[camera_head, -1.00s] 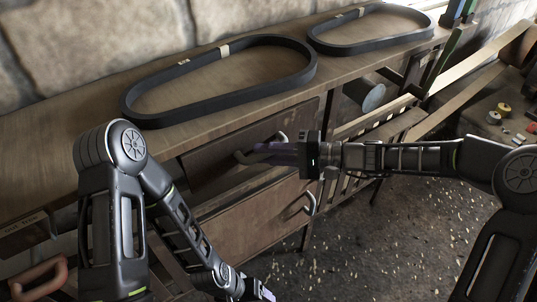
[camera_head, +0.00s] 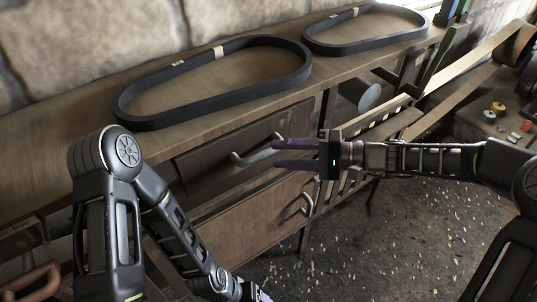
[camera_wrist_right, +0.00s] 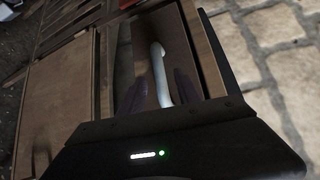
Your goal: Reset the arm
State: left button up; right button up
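My right gripper (camera_head: 284,154) is open, its two purple fingers spread apart. It is in front of the upper drawer (camera_head: 205,166) of the wooden bench, close to the curved metal handle (camera_head: 240,160). In the right wrist view the pale handle (camera_wrist_right: 160,75) shows between the two fingers, which are not closed on it. My right arm reaches in from the right. My left arm hangs low in front of the bench. Only the purple tip of my left gripper (camera_head: 263,295) shows at the bottom edge, so its opening is unclear.
Two black belts, one nearer (camera_head: 150,113) and one farther (camera_head: 352,49), lie on the bench top (camera_head: 60,150). A lower drawer (camera_head: 250,222) has its own handle (camera_head: 309,204). Wooden slats and a table with small coloured items (camera_head: 499,107) are at right. The debris-strewn floor (camera_head: 400,235) is open.

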jog(key=shift+s+d+r, duration=0.1)
jog(key=shift+d+r, duration=0.05)
jog(key=shift+d, duration=0.95)
jog(key=s+f+m+g+h, duration=0.1)
jog(key=s+f+h, duration=0.35)
jog(key=f, duration=0.75)
jog(key=s+f+g+h, duration=0.1)
jog(key=s+f+h, duration=0.35)
jog(key=f, duration=0.75)
jog(key=s+d+f+n+h, duration=0.1)
jog(key=s+d+f, duration=0.2)
jog(key=s+f, duration=0.3)
jog(key=s+d+f+t+h, duration=0.1)
jog(key=s+d+f+h, duration=0.1)
jog(key=s+f, duration=0.5)
jog(key=shift+s+d+n, duration=0.4)
jog(key=shift+s+d, duration=0.05)
jog(key=shift+s, duration=0.5)
jog(key=shift+w+f, duration=0.1)
